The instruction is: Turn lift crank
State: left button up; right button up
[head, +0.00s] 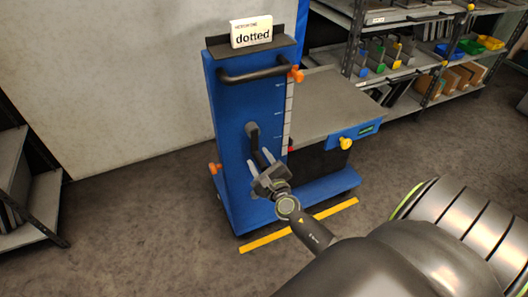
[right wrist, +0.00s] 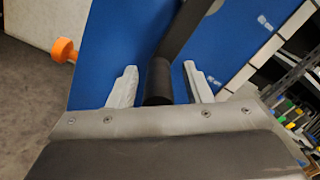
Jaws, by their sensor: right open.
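The blue lift (head: 232,140) stands upright on the floor with a black crank on its near face. The crank's hub (head: 252,130) is at mid height, and its arm (head: 257,150) runs down toward my right gripper (head: 266,164). In the right wrist view the black crank handle (right wrist: 159,82) lies between the two pale fingers of my right gripper (right wrist: 160,72), with a gap on each side. The crank arm (right wrist: 187,30) slants up and right from it. My right gripper is open around the handle. My left gripper is not in view.
The lift has a grey platform (head: 335,100), a black push bar (head: 252,74) and orange knobs (head: 296,75). A "dotted" sign (head: 251,32) sits on top. Yellow tape (head: 300,226) marks the floor in front. Shelving (head: 400,45) stands behind right, and another rack (head: 25,190) at left.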

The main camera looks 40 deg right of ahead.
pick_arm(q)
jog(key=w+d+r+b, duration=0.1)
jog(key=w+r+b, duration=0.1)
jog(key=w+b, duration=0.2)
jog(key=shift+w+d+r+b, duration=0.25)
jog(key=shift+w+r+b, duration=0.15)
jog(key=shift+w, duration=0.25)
pick_arm(e)
jog(key=v, duration=1.7)
jog(key=shift+s+a, duration=0.15)
jog(key=shift+s, duration=0.05)
